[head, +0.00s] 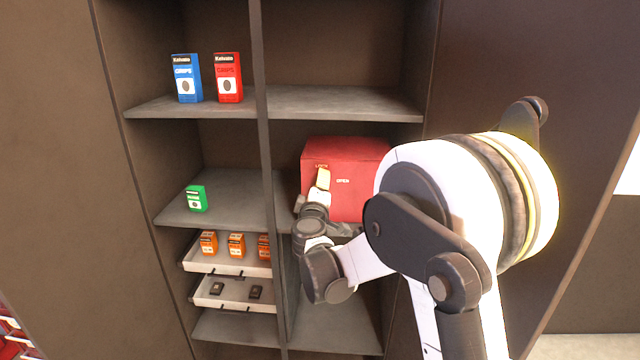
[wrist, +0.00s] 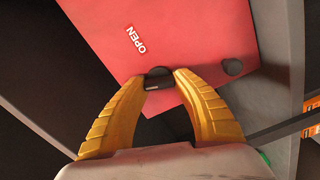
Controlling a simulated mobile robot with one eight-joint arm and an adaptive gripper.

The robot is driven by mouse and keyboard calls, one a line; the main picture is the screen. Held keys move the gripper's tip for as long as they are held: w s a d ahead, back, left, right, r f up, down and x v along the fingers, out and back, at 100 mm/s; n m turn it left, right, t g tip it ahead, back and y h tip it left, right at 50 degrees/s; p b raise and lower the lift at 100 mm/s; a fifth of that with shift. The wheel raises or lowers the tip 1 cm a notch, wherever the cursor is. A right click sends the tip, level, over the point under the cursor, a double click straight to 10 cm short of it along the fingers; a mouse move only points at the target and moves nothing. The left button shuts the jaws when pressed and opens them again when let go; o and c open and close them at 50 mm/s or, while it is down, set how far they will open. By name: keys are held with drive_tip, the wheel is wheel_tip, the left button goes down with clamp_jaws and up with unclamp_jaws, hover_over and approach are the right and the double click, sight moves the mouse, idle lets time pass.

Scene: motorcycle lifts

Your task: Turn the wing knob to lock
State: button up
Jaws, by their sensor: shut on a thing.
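The red box (head: 352,207) sits on a middle shelf of the cabinet. Its front has a LOCK label (head: 321,166) and an OPEN label (head: 343,181); the OPEN label also shows in the wrist view (wrist: 136,40). The wing knob (wrist: 157,78) is a dark piece on the red face, between my yellow fingertips. My gripper (wrist: 159,80) is shut on it, with a finger on each side. In the head view my gripper (head: 322,180) covers the knob. I cannot tell which label the knob points to.
A small round black knob (wrist: 232,67) stands on the same red face. A vertical divider (head: 265,150) runs left of the box.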

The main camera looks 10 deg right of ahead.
drive_tip(key=shift+n, duration=1.8)
drive_tip(key=o, duration=1.2)
drive_tip(key=v, duration=1.2)
